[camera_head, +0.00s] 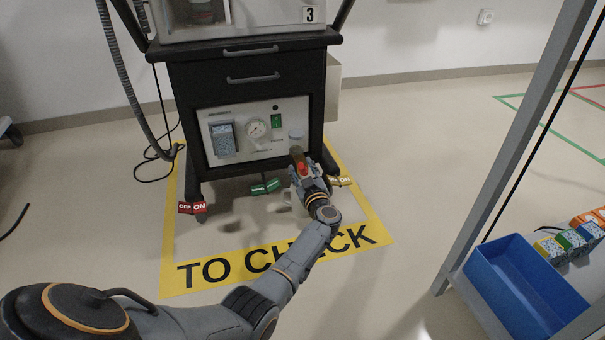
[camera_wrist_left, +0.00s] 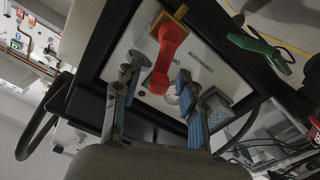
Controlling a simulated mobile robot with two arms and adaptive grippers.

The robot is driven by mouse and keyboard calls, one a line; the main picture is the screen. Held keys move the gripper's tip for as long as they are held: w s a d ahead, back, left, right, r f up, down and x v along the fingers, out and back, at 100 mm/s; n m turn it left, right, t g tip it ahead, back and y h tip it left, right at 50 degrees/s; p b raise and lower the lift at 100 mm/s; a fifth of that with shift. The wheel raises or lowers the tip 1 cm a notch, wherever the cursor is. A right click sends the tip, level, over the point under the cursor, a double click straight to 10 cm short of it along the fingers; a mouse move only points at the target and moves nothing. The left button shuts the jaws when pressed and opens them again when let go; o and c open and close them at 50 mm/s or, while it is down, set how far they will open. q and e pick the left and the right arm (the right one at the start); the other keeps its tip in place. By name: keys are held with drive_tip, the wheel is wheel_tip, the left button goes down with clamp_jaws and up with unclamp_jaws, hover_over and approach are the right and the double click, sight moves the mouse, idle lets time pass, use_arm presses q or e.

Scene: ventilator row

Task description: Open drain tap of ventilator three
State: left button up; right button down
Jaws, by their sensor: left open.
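Ventilator three (camera_head: 245,85) is a black cart with a "3" label at its top and a pale lower front panel. A red tap handle (camera_head: 303,170) shows at the lower right of that panel, partly covered by my left gripper (camera_head: 306,178). In the left wrist view the red handle (camera_wrist_left: 168,58) hangs from a brass-coloured body (camera_wrist_left: 170,18). The fingers of my left gripper (camera_wrist_left: 152,88) are apart, one on each side of the handle. I cannot tell whether either finger touches it. My right gripper is out of view.
The panel bears a gauge (camera_head: 256,129) and a filter-like block (camera_head: 223,139). Yellow "TO CHECK" tape marks the floor.

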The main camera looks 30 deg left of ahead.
use_arm(q)
clamp_jaws()
